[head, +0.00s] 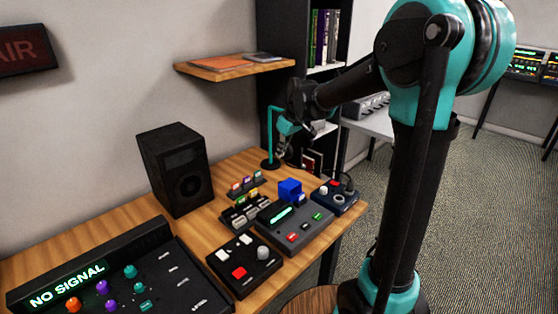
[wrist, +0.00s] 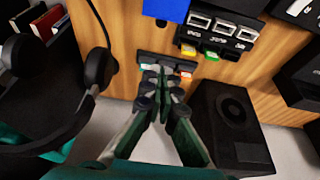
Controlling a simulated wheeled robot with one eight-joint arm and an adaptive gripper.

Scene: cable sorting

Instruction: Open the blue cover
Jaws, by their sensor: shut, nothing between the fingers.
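The blue cover (head: 290,189) is a small boxy blue piece at the back right of the dark grey device (head: 292,228). I cannot tell from this view whether it is raised or closed.
A teal stand (head: 269,138) rises at the table's back, and dark headphones (wrist: 98,72) show close by in the wrist view. A black speaker (head: 174,168) stands at left. A small plug rack (head: 246,186), a button box (head: 243,264) and a knob box (head: 334,196) surround the device.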

